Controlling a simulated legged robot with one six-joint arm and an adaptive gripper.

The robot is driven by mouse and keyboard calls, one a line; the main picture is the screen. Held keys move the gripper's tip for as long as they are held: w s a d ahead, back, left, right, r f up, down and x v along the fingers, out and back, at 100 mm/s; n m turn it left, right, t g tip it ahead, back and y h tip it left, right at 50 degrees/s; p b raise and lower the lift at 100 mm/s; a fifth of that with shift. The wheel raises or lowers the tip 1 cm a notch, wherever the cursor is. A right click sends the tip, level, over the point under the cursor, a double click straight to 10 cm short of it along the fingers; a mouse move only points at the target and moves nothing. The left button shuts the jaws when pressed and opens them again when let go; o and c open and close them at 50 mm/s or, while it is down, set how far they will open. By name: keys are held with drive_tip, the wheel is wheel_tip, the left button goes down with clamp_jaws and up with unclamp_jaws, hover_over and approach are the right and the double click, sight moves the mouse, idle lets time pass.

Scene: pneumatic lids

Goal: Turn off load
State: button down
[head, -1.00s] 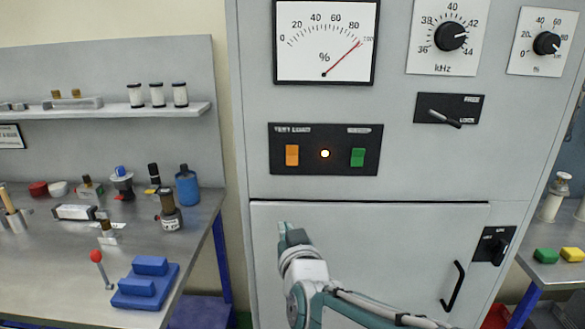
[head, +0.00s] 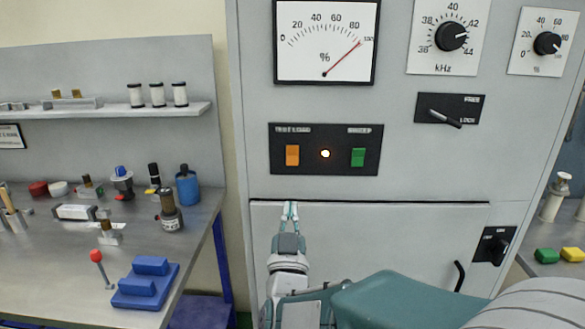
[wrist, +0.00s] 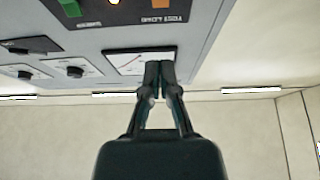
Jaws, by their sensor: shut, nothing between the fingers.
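A black switch panel (head: 325,168) sits on the grey cabinet front, with an orange switch (head: 292,155) at its left under a label that seems to read "TEST LOAD". A lit lamp (head: 325,154) is in the middle and a green switch (head: 358,157) at the right. In the wrist view, which is upside down, the orange switch (wrist: 160,3) is cut by the top edge. My gripper (head: 290,207) points up, below the orange switch in the head view and apart from it. Its fingers are together and empty in the wrist view (wrist: 160,66).
Above the panel is a percent meter (head: 325,40) with its needle near 100. A kHz knob (head: 450,37) and a black lever (head: 444,117) are to its right. A door handle (head: 459,276) juts out lower right. A cluttered workbench (head: 215,205) stands left.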

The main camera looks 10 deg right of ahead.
drive_tip(key=shift+w, duration=0.1)
approach(293, 158)
wheel_tip(293, 158, up, 4)
drive_tip(key=w, duration=0.3)
drive_tip(key=w+d, duration=0.1)
drive_tip(key=w, duration=0.1)
drive_tip(key=shift+w+d+f, duration=0.2)
drive_tip(key=shift+d+f, duration=0.05)
drive_tip(key=shift+w+d+f, duration=0.1)
drive_tip(key=shift+w+f, duration=0.05)
drive_tip(key=shift+w, duration=0.2)
